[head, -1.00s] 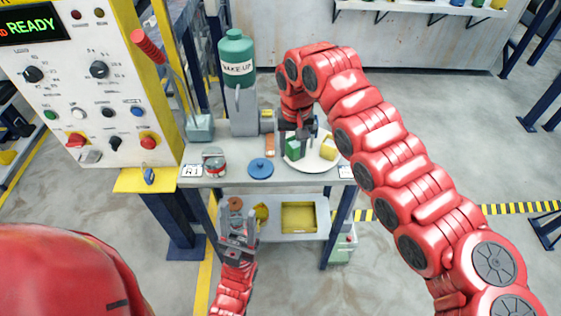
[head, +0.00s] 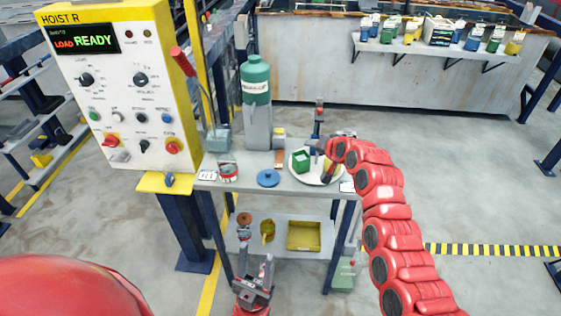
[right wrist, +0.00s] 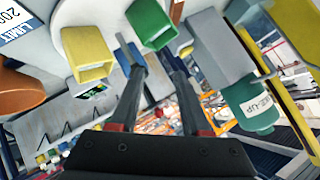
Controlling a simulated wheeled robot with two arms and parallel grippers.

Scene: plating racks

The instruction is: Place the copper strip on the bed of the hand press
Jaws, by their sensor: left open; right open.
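A small copper-brown strip (head: 279,158) lies on the bench, between the blue lid and the plate. A red-handled lever rising from a grey base (head: 217,139) at the back left of the bench may be the hand press; its bed is not clear. My right gripper (head: 324,160) is over the white plate, beside a green block (head: 302,160). In the right wrist view its two fingers (right wrist: 158,60) are apart and empty, below the green block (right wrist: 151,24) and a yellow block (right wrist: 88,52). My left gripper (head: 255,273) is open and empty in front of the lower shelf.
A blue lid (head: 268,177) and a red-banded can (head: 228,171) sit near the front edge. A yellow tray (head: 304,235) is on the lower shelf. A control panel (head: 118,95) stands at left.

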